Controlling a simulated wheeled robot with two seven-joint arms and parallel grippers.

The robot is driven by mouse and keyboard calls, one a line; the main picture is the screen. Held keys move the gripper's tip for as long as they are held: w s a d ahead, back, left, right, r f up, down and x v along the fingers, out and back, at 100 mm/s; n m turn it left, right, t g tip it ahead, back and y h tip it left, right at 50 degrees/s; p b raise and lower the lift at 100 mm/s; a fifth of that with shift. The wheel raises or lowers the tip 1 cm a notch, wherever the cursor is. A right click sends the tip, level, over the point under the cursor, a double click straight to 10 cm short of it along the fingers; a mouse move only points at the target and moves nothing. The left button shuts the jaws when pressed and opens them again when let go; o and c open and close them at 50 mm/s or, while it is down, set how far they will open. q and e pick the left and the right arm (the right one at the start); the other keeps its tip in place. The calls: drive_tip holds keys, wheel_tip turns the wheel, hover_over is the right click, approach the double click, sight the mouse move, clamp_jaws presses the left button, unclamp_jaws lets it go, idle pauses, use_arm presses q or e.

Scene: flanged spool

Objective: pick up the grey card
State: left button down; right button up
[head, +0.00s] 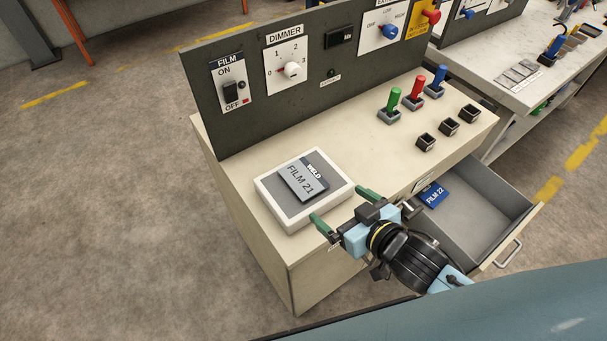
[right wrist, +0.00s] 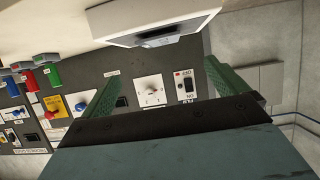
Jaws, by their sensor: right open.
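The grey card (head: 303,177), marked "FILM 21" and "WELD", lies on the grey panel of a white light box (head: 267,196) on the bench top. In the right wrist view the box (right wrist: 120,22) shows at the top, with the card (right wrist: 160,41) seen edge-on on it. My right gripper (head: 341,206) is open and empty, its green fingers spread at the front right edge of the box. Its fingertips also show in the right wrist view (right wrist: 163,75). They appear apart from the card. My left gripper is not in view.
A blue card (head: 434,195), "FILM 22", lies in the open drawer (head: 480,220) to the right. A dark upright panel (head: 260,110) with switches and a dimmer stands behind the box. Green, red and blue levers (head: 415,95) and small black sockets (head: 447,128) occupy the bench's right side.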

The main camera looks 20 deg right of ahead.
approach(304, 179)
drive_tip(key=x, duration=0.2)
drive_tip(key=shift+w+a+b, duration=0.25)
drive_tip(key=shift+w+b, duration=0.1)
drive_tip(key=shift+b, duration=0.05)
drive_tip(key=shift+f+b+x, duration=0.2)
drive_tip(key=shift+b+x, duration=0.15)
drive_tip(key=shift+x, duration=2.4)
drive_tip(key=shift+d, duration=0.2)
drive_tip(key=c, duration=1.1)
